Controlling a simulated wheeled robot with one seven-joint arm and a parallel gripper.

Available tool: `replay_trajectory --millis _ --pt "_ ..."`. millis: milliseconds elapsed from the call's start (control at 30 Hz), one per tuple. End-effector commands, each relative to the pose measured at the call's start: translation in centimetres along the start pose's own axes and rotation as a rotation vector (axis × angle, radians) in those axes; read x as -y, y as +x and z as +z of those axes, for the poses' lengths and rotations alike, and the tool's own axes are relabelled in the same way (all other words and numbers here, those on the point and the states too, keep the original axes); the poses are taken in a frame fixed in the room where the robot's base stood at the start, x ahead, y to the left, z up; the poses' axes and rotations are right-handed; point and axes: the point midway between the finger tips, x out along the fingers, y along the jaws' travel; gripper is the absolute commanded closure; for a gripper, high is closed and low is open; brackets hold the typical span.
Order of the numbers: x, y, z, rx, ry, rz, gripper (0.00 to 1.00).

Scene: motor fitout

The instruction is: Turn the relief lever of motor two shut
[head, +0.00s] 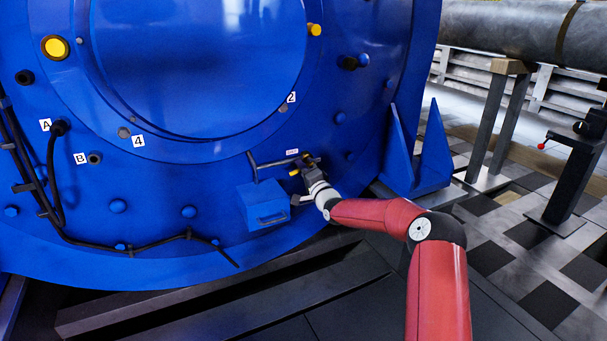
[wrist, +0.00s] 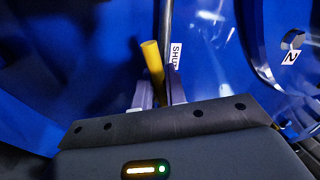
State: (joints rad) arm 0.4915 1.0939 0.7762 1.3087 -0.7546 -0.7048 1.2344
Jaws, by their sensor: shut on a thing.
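The relief lever (wrist: 152,62) is a yellow handle low on the face of the large blue motor (head: 200,60). In the wrist view it stands up between my fingers, tilted a little left. My gripper (wrist: 158,88) is shut on it; the fingers cover its lower part. A white label reading SHUT (wrist: 175,55) is just right of the lever, partly behind a finger. In the head view my gripper (head: 303,170) is at the motor's lower right, by a dark pipe (head: 275,162), and the lever shows only as a small yellow spot. Its pivot is hidden.
A blue box (head: 263,205) juts from the motor left of my gripper. A black cable (head: 55,180) runs down the left side. A blue foot bracket (head: 425,155) stands at right, with a stand (head: 570,175) with a red knob farther right. Checkered floor there is partly clear.

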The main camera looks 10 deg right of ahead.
Motion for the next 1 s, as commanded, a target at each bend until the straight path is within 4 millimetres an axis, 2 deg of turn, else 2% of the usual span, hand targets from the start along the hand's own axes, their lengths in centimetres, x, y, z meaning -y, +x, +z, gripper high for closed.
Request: replay_trajectory --millis 400,1000 --pt "0.8 0.1 -0.1 -0.048 0.245 0.002 1.00" --pt "1.1 0.2 -0.2 -0.060 0.305 0.002 1.00"
